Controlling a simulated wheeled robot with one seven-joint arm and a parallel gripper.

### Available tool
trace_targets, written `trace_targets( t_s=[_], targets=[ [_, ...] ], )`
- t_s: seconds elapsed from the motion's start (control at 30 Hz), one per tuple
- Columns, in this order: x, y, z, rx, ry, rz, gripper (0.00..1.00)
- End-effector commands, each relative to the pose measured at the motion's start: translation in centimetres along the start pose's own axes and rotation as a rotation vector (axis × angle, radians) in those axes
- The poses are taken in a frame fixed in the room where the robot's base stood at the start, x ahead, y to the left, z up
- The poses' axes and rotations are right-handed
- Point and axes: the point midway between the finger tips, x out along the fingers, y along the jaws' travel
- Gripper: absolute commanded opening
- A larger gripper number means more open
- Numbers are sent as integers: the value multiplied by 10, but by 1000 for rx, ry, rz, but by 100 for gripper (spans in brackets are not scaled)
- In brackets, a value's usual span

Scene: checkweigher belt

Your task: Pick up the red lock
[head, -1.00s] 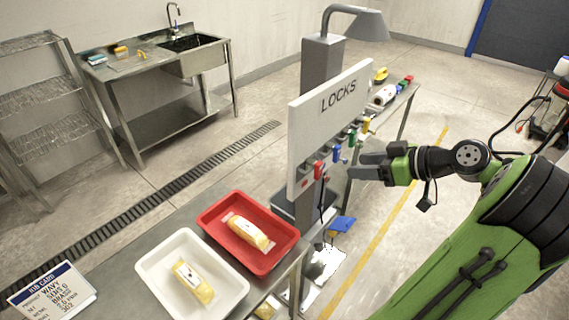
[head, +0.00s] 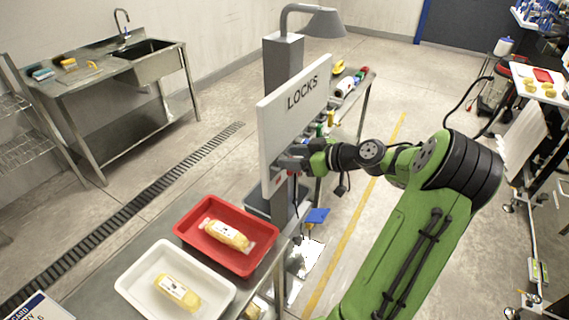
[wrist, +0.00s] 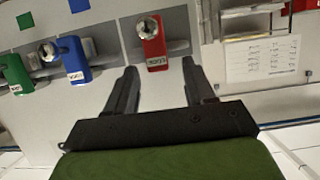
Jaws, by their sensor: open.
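The red lock (wrist: 153,45) hangs on the lock board, with a round silver keyhole face and a white label, in the wrist view. My gripper (wrist: 160,75) is open, its two dark fingers pointing at the board on either side of the lower part of the red lock; I cannot tell whether they touch it. In the head view my gripper (head: 292,160) is at the lower part of the white LOCKS board (head: 290,110), and the red lock is mostly hidden there.
A blue lock (wrist: 73,58) and a green lock (wrist: 15,74) hang left of the red one in the wrist view. A red tray (head: 190,238) and a white tray (head: 135,290), each holding a package, sit on the table below the board. A grey lamp post (head: 283,65) rises behind it.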

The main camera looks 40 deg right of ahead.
Motion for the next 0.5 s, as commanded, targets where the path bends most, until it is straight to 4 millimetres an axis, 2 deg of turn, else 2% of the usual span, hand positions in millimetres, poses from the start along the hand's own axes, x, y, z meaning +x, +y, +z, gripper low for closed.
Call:
trace_targets(
  t_s=[0.1, 0.27, 0.5],
  targets=[
    [8, 0, 0, 1, -1, 2, 54],
    [8, 0, 0, 1, -1, 2, 54],
    [8, 0, 0, 0, -1, 2, 17]
  ],
)
